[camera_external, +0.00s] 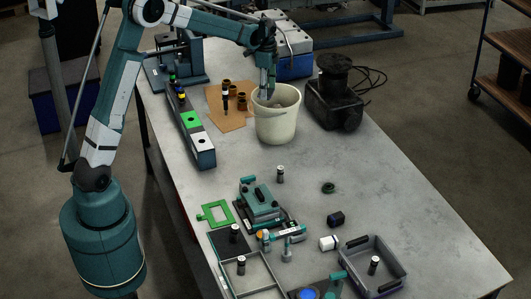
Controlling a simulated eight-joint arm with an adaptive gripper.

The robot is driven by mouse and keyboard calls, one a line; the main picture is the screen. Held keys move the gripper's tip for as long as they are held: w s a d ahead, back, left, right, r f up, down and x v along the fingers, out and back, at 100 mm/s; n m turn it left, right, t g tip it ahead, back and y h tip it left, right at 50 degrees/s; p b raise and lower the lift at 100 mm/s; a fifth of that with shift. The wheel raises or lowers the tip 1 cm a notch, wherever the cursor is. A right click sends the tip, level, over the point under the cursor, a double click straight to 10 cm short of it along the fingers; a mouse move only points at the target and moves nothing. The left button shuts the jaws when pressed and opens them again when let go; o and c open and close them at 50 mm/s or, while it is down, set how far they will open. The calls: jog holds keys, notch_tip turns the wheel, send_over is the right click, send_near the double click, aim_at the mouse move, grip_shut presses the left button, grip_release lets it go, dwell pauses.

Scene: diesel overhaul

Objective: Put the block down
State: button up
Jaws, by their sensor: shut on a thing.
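My gripper (267,92) points down at the mouth of a cream bucket (277,125) at the back middle of the table. Its fingertips are at or just inside the rim. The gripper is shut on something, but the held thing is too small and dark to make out. I cannot tell whether it is the block or whether it touches the bucket. No other thing in view can be clearly named as the block.
A black machine (335,95) stands right of the bucket. A brown board (228,115) with small cylinders and a long rail box (192,120) lie left. A teal fixture (260,201), green frame (215,214) and grey tray (400,268) are in front. The table's right middle is clear.

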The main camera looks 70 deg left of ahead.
jog(key=s+a+n+b, duration=0.15)
jog(key=s+a, duration=0.25)
jog(key=a, duration=0.5)
jog(key=s+a+n, duration=0.2)
jog(key=s+a, duration=0.2)
jog(key=a, duration=0.6)
jog(key=n, duration=0.4)
send_over(208, 109)
notch_tip(208, 109, down, 10)
jog(key=shift+a+f+b, duration=0.1)
jog(key=shift+f+b, duration=0.2)
jog(key=shift+f, duration=0.2)
jog(key=shift+f, duration=3.15)
jog(key=shift+f, duration=0.1)
jog(key=shift+f, duration=1.75)
jog(key=shift+f, duration=0.15)
